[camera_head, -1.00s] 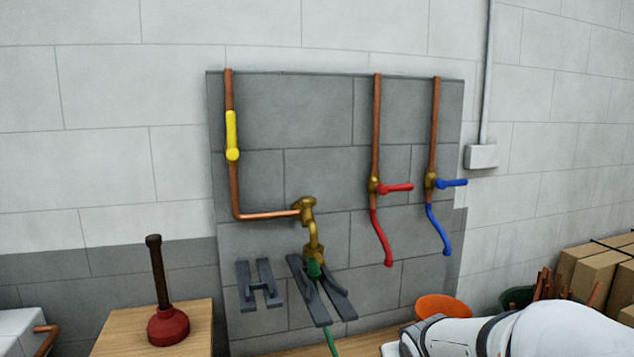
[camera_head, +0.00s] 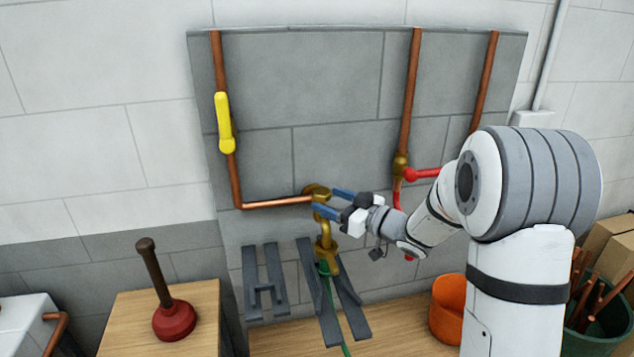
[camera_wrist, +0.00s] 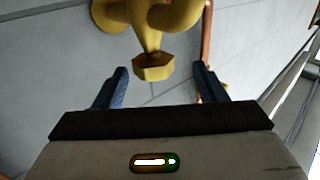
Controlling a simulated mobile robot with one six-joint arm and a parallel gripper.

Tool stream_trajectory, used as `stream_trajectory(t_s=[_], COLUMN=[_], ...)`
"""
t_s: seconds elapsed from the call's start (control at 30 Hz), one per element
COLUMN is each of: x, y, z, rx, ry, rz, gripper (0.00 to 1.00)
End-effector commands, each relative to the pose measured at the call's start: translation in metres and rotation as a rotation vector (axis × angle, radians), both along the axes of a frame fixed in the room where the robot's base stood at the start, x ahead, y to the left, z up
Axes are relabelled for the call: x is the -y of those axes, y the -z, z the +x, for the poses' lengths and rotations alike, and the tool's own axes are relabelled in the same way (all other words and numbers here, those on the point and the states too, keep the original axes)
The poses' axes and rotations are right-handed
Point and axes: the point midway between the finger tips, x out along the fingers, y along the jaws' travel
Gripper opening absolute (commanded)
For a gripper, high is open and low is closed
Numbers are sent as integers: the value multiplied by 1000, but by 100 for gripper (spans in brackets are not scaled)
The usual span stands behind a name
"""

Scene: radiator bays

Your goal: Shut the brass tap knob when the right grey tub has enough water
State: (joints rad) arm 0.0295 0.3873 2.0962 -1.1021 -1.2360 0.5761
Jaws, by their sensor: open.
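The brass tap (camera_head: 325,246) hangs at the end of a copper pipe, with a green hose fitting at its lower end. In the wrist view the tap (camera_wrist: 158,22) is ahead, and a brass end piece (camera_wrist: 153,70) points between my fingers. I cannot tell whether that piece is the knob. My gripper (camera_head: 326,199) is open with blue fingers, at the upper part of the tap. The wrist view shows the finger pair (camera_wrist: 161,70) on either side of the brass piece, with gaps and no clear contact. The right grey tub and its water are not in view.
A yellow lever (camera_head: 224,123) is on the left pipe and a red lever (camera_head: 425,173) is right of the tap. Grey brackets (camera_head: 265,285) are on the panel. A plunger (camera_head: 174,318) and an orange bucket (camera_head: 445,310) stand below. Bare wood shows between them.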

Motion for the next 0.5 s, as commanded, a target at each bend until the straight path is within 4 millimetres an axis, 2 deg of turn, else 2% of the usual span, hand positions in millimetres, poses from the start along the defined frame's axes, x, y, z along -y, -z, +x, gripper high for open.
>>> stream_trajectory(t_s=[0.3, 0.5], x=[-30, -37], y=[-1, 0], z=[32, 39], rx=[1, 0], ry=[20, 25], rz=[-2, -1], gripper=[65, 65])
